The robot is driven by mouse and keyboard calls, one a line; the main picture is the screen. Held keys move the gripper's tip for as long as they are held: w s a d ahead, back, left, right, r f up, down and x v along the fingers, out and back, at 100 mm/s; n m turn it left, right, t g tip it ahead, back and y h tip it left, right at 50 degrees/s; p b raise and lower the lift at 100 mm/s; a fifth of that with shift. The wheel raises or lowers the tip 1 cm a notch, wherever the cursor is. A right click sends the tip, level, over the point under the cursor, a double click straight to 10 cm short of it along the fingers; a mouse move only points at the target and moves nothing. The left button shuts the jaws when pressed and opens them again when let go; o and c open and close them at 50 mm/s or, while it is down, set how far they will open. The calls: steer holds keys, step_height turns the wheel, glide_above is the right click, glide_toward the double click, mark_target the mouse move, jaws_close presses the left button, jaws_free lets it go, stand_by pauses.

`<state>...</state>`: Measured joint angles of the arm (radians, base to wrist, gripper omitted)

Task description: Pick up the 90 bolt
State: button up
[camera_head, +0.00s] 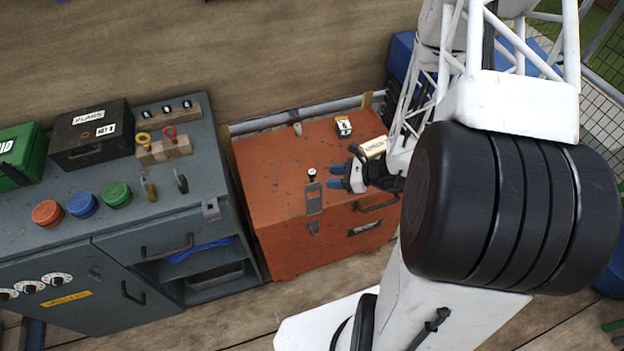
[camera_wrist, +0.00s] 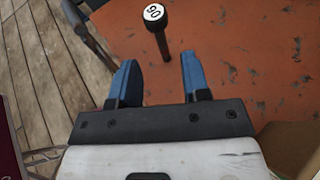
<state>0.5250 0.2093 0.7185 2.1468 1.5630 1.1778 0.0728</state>
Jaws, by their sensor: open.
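The 90 bolt (camera_wrist: 155,17) shows in the wrist view as a dark shaft with a round white cap marked "90". It stands on the orange chest, just beyond my gripper's fingertips. In the head view the small bolt (camera_head: 312,174) stands near the chest's front edge by the latch. My gripper (camera_head: 333,176) is to the right of the bolt, with its blue fingers pointing left. In the wrist view my gripper (camera_wrist: 160,75) is open and empty, with its two blue fingers apart. The bolt lies ahead of the gap between them and is not touched.
The orange chest (camera_head: 270,160) also carries a small white-faced block (camera_head: 343,126) and a cream labelled item (camera_head: 374,146) near my arm. A grey cabinet (camera_head: 110,230) with coloured knobs, a black box (camera_head: 90,133) and a green box (camera_head: 20,152) stands left. The chest's left top is clear.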

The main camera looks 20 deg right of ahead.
mark_target(312, 181)
steer(key=shift+f, duration=0.45)
steer(key=shift+w+a, duration=0.1)
steer(key=shift+x, duration=1.15)
steer(key=shift+a+f, duration=0.1)
steer(key=shift+a, duration=0.05)
steer(key=shift+x, duration=2.5)
steer(key=shift+c, duration=0.2)
jaws_close()
